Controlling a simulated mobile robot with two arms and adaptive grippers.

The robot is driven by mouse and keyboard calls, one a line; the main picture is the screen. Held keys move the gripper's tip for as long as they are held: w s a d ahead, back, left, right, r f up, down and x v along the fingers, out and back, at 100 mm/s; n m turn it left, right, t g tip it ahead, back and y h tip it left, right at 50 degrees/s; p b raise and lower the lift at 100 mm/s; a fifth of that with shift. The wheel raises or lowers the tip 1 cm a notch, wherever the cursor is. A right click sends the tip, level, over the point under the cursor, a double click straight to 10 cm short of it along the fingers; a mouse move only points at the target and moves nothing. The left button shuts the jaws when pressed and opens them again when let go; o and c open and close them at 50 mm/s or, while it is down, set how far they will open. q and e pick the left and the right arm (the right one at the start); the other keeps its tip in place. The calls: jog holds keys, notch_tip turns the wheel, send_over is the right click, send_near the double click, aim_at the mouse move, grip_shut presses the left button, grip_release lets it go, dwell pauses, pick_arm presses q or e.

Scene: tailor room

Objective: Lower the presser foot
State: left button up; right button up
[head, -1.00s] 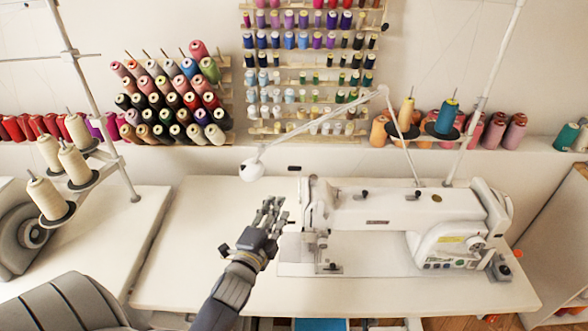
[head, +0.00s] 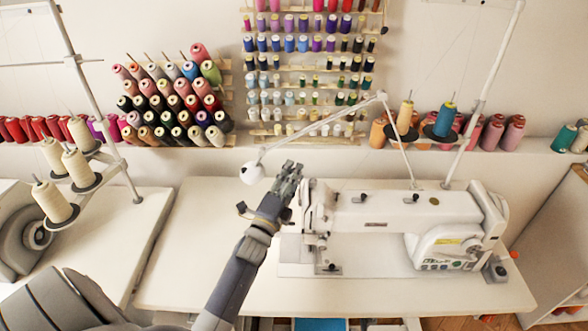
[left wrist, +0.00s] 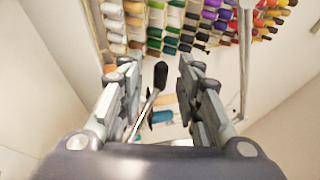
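The white sewing machine (head: 385,212) stands on the white table. Its left end (head: 317,208) holds the needle mechanism, with a small dark part near the bed (head: 330,268) where the presser foot seems to be, too small to make out. My left gripper (head: 288,172) is just left of the top of that end, pointing up and away. In the left wrist view its two fingers are apart (left wrist: 160,68), and a thin metal lever with a black knob (left wrist: 158,78) shows between them. I cannot tell whether a finger touches it. My right gripper is not in view.
A white lamp head (head: 252,172) on a thin arm hangs close to the left of my gripper. Thread cones (head: 70,168) stand at left, and thread racks (head: 170,100) line the wall. The table left of the machine (head: 190,235) is clear.

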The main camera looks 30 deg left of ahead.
pick_arm(q)
jog(key=shift+x, duration=0.85)
jog(key=shift+c, duration=0.4)
grip_shut()
